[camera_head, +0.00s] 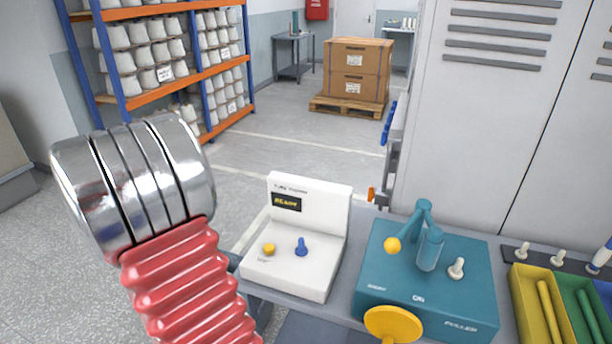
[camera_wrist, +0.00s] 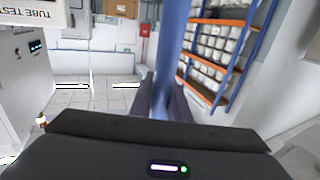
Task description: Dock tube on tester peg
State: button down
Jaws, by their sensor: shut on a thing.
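The tester is a white L-shaped unit (camera_head: 310,215) on the bench in the head view, its screen reading READY. A short blue peg (camera_head: 301,247) stands upright on its base, beside a yellow button (camera_head: 268,249). The peg is bare. My gripper (camera_wrist: 166,98) shows only in the wrist view, with its dark fingers shut on a blue tube (camera_wrist: 173,50). The tube points up out of the fingers, and its lower end is hidden. White equipment with a small lit display (camera_wrist: 35,46) is at the left there, apart from the tube.
A teal machine (camera_head: 425,275) with a yellow handwheel stands right of the tester. Yellow (camera_head: 530,310) and green (camera_head: 585,305) trays are farther right, before a grey cabinet (camera_head: 500,110). An orange-and-blue rack (camera_head: 165,75) and cartons (camera_head: 357,68) stand behind across open floor.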

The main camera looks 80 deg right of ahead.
jog(key=s+d+r+m+g, duration=0.1)
jog(key=s+d+m+g, duration=0.2)
jog(key=s, duration=0.7)
jog(key=s+d+r+m+g+y, duration=0.1)
jog(key=s+d+m+g, duration=0.2)
jog(key=s+g, duration=0.3)
jog(key=s+d+r+m+g+y, duration=0.1)
jog(key=s+d+m+g, duration=0.2)
jog(key=s, duration=1.3)
jog(key=g, duration=0.2)
jog(key=shift+s+r+m+g, duration=0.15)
jog(key=shift+r+m+g, duration=0.15)
jog(key=shift+m, duration=0.1)
jog(key=shift+d+f, duration=0.1)
jog(key=shift+f, duration=3.35)
jog(key=c, duration=2)
grip_release()
